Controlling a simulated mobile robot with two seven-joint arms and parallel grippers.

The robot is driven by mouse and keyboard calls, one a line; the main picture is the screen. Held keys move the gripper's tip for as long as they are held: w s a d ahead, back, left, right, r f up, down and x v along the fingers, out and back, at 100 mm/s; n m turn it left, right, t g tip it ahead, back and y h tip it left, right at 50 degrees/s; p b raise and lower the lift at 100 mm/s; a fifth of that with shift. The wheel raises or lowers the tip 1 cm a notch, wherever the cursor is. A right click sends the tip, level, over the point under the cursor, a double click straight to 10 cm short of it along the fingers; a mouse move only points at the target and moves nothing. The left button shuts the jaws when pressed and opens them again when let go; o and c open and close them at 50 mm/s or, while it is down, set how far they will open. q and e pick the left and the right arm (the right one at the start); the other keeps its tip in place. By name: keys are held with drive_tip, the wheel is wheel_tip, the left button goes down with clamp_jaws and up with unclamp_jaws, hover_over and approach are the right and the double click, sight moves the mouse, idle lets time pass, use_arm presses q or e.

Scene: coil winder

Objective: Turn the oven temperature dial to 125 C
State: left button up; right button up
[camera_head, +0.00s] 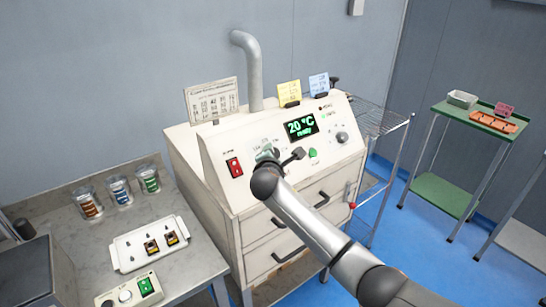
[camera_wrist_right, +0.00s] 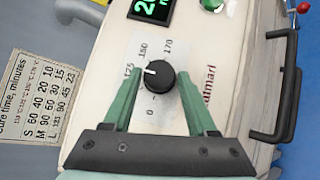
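The oven (camera_head: 219,157) is a cream cabinet with a sloped panel; its green display (camera_head: 300,126) reads 20 °C. The black temperature dial (camera_wrist_right: 160,81) shows in the right wrist view, beside printed marks 0, 125, 150 and 170. Its white pointer line is turned toward the 125 mark. My right gripper (camera_wrist_right: 158,76) has its green fingers on either side of the dial, open, with a visible gap at each side. In the head view the right gripper (camera_head: 266,153) is at the panel and hides the dial. My left gripper is not in view.
The panel also has a red switch (camera_head: 234,167), a green button (camera_head: 312,153) and a grey knob (camera_head: 342,137). A bench with a white tray (camera_head: 150,243) and jars stands left. A wire rack (camera_head: 380,120) and green trolley (camera_head: 470,118) stand right.

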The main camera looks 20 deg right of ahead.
drive_tip(key=o, duration=0.3)
drive_tip(key=shift+s, duration=0.1)
drive_tip(key=v, duration=1.2)
drive_tip(key=shift+b, duration=0.35)
drive_tip(key=shift+s+a+r, duration=0.1)
